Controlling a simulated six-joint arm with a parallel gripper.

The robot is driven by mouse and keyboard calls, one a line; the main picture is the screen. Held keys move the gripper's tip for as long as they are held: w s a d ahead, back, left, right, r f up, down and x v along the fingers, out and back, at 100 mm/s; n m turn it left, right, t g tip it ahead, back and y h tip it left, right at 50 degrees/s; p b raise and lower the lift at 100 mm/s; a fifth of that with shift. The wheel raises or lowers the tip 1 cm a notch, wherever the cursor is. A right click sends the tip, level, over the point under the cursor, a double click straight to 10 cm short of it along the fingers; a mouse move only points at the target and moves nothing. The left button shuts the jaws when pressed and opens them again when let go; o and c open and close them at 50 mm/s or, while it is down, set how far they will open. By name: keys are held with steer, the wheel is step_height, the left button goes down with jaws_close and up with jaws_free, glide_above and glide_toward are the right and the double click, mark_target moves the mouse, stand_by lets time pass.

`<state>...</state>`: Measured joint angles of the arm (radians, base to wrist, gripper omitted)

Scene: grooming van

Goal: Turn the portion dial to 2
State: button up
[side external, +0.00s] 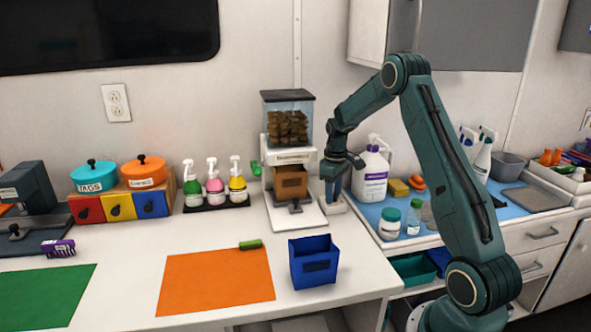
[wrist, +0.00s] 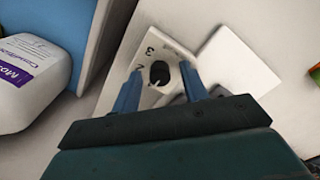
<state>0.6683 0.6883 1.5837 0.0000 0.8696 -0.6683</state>
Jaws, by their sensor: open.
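The portion dial (wrist: 160,73) is a small black knob on a white plate (wrist: 172,50) in the wrist view. In the side external view my gripper (side external: 333,184) points down beside the treat dispenser (side external: 290,155), hiding the dial.
A white spray bottle (side external: 372,172) stands close to the right of my gripper; its label shows in the wrist view (wrist: 30,80). A blue bin (side external: 314,262) and an orange mat (side external: 215,280) lie in front. Several small bottles stand left of the dispenser.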

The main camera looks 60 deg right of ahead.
steer(key=shift+c, duration=0.2)
jaws_close()
steer(key=shift+m, duration=0.4)
steer(key=m, duration=0.4)
steer(key=shift+m, duration=2)
